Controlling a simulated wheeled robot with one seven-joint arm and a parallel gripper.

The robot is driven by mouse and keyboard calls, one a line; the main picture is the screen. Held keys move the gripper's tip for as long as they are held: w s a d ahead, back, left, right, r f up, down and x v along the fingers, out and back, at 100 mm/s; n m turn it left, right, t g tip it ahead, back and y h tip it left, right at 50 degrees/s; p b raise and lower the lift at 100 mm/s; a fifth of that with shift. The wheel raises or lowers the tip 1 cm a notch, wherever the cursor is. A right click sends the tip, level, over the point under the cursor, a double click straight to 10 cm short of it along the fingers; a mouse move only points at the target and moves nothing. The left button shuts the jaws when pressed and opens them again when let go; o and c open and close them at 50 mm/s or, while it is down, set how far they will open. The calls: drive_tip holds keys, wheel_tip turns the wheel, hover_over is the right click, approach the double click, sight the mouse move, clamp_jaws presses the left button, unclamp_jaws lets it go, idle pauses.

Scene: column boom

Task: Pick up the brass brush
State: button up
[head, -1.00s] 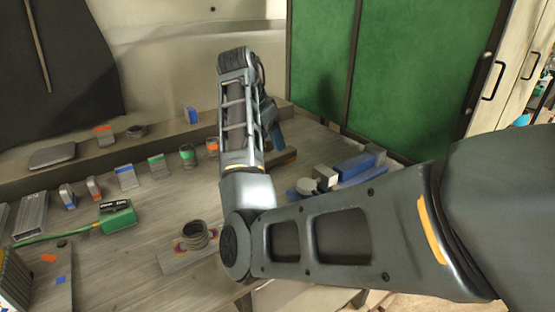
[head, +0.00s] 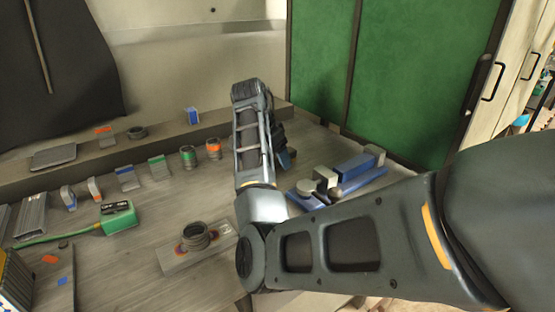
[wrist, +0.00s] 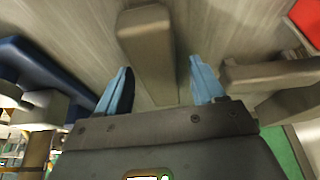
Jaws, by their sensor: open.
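My gripper (wrist: 159,68) is open in the wrist view, with its two blue fingers apart. A long brownish-grey block-like piece (wrist: 147,45) lies on the bench between and beyond the fingertips, with a gap on each side. It may be the brass brush's handle, but no bristles show, so I cannot tell for sure. In the head view my arm covers the spot under the gripper (head: 284,158), and I cannot make out the brush there.
A blue vise (head: 345,175) stands right of my gripper; its blue part (wrist: 40,75) shows at left in the wrist view. Another brownish bar (wrist: 270,74) lies close on the right. A pipe coil on a plate (head: 195,237) and a green box (head: 117,215) are to the left.

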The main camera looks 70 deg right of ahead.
drive_tip(key=shift+f, duration=0.25)
idle(0.3)
drive_tip(key=c, duration=1.2)
drive_tip(key=shift+o, duration=0.2)
drive_tip(key=shift+r, duration=0.2)
